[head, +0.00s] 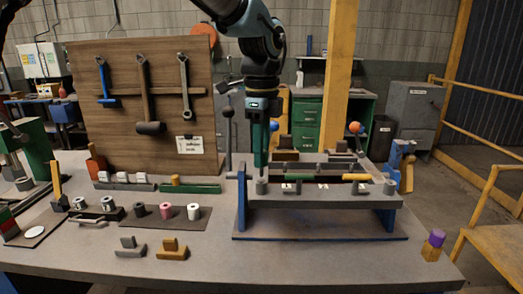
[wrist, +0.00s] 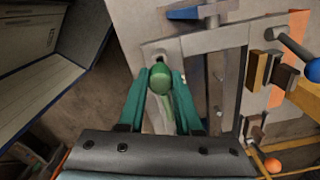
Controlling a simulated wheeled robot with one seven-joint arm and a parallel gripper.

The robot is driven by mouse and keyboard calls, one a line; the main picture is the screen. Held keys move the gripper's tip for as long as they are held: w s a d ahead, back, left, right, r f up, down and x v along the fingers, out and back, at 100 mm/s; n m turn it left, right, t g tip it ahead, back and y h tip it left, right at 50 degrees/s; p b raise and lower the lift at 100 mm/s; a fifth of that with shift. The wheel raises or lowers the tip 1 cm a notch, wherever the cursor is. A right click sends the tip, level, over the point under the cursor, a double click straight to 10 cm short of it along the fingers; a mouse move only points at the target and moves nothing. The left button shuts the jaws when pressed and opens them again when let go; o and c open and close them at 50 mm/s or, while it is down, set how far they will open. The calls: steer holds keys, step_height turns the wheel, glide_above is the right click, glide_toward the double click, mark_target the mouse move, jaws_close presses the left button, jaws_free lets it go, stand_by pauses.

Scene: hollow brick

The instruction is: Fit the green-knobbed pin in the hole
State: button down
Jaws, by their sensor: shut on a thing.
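My gripper (head: 261,167) points straight down over the left end of the raised grey frame (head: 325,202). In the wrist view its two teal fingers (wrist: 161,82) are shut on the round green knob of the pin (wrist: 160,78). The knob sits near a corner of the grey frame, with a dark opening (wrist: 159,55) just beyond it. The pin's shaft is hidden below the knob, so I cannot tell whether it is in a hole. In the head view the fingers hide the knob.
The frame stands on blue legs (head: 242,200) on the workbench (head: 180,268). A green bar (head: 299,177) and a yellow bar (head: 355,177) lie along it. Small spools (head: 166,211) stand on a mat to the left. A wooden tool board (head: 140,110) rises behind, left of my arm.

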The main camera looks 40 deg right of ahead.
steer(key=shift+f, duration=0.1)
stand_by(0.3)
steer(key=shift+f, duration=0.25)
steer(key=shift+f+b, duration=0.8)
steer(key=shift+f, duration=0.9)
stand_by(0.8)
steer(key=c, duration=0.5)
jaws_free()
steer(key=shift+r, duration=0.1)
step_height(320, 180, up, 11)
steer(key=shift+f+b, duration=0.2)
steer(key=shift+b, duration=0.55)
